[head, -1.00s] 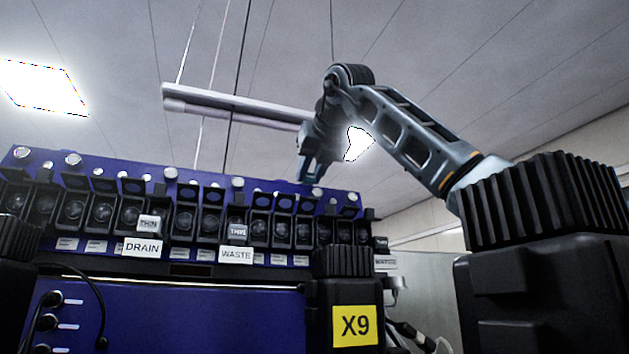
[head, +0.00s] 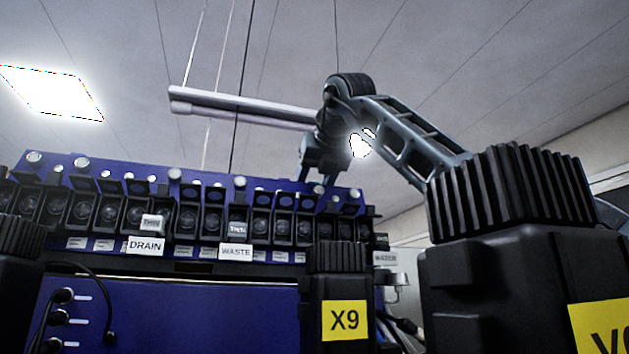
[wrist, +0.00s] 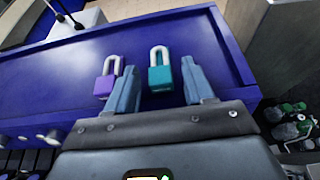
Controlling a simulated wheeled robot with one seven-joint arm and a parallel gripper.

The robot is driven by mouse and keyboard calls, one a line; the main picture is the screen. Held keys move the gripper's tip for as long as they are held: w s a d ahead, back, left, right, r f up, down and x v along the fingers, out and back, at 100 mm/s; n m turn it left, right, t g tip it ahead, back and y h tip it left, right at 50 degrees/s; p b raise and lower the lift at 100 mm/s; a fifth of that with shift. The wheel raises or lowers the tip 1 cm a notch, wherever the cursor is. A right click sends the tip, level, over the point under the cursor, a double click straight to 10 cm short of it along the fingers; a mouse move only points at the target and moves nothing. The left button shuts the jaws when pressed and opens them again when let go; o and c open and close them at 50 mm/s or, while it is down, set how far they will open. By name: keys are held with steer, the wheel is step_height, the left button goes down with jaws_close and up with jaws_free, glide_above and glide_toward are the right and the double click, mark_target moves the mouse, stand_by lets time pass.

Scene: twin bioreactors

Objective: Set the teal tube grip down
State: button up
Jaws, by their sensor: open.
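The teal tube grip (wrist: 161,76) has a padlock shape with a pale loop. It lies on the blue top surface (wrist: 60,85) in the wrist view. A similar purple one (wrist: 106,82) lies to its left, close to my left finger. My gripper (wrist: 161,82) is open, and its fingers flank the teal grip in the picture. I cannot tell whether a finger touches it. In the head view my gripper (head: 317,175) is above the right part of the blue cabinet's top, and the teal grip is not visible there.
The cabinet front has a row of black pump-like units (head: 187,218), with DRAIN (head: 146,246) and WASTE (head: 236,252) labels. A black block marked X9 (head: 345,319) stands before it. The blue top has free room left of the grips. Bottles (wrist: 292,124) stand low at right.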

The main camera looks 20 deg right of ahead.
steer(key=shift+r, duration=0.1)
steer(key=b+v, duration=0.4)
steer(key=v, duration=0.8)
